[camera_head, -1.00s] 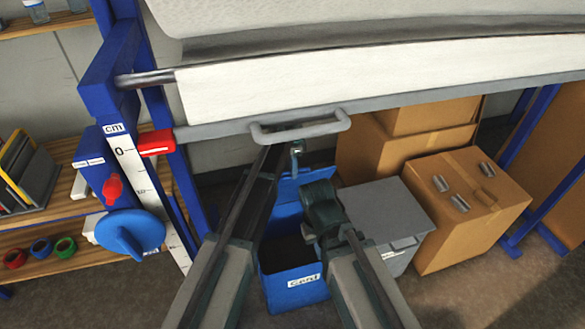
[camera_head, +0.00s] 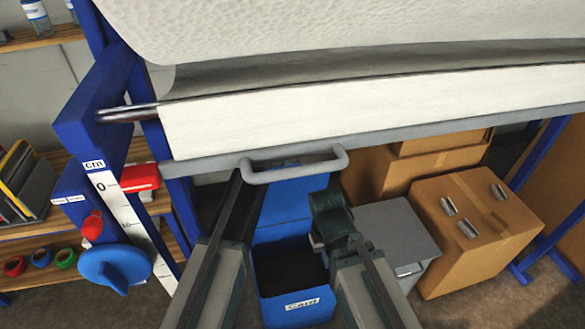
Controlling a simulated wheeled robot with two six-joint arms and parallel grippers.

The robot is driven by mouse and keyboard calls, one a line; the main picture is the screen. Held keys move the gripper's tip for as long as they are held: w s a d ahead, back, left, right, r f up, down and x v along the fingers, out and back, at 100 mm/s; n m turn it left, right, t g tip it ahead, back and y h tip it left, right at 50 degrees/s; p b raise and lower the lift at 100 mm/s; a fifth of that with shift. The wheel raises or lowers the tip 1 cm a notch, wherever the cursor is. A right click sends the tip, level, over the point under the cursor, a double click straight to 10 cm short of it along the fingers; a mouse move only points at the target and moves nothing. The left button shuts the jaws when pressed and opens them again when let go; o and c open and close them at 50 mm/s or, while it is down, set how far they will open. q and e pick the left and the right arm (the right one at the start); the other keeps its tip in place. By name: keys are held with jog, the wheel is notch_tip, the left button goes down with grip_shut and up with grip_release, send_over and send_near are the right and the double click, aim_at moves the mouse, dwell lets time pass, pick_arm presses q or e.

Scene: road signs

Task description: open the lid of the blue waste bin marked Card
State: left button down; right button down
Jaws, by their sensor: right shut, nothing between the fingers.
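The blue waste bin (camera_head: 295,312) stands on the floor at lower centre, with a white label reading "Card" on its front. Its blue lid (camera_head: 287,205) is raised at the back, and the dark inside shows. My right gripper (camera_head: 318,238) is at the bin's right side, shut and empty. It looks small and dark beside the arm link, and a gap to the bin cannot be judged. My left arm reaches up along the bin's left side; its gripper is hidden behind the grey handle and bar.
A grey bar with a handle (camera_head: 293,166) crosses above the bin, under a white roll (camera_head: 350,110).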

pick_arm(q)
jog(key=shift+w, duration=0.15)
jog(key=c, duration=0.8)
grip_release()
jog(key=shift+c, duration=0.2)
jog(key=shift+r, duration=0.1)
jog(key=p+v, duration=0.7)
jog(key=shift+r, duration=0.2)
jog(key=s+d+f+n+t+y, duration=0.1)
jog(key=s+n, duration=0.9)
jog(key=s, duration=2.6)
jog(key=d+t+y, duration=0.1)
jog(key=d+t, duration=0.1)
jog(key=shift+s+f+t, duration=0.2)
jog(key=shift+s+t, duration=0.1)
jog(key=shift+t, duration=0.1)
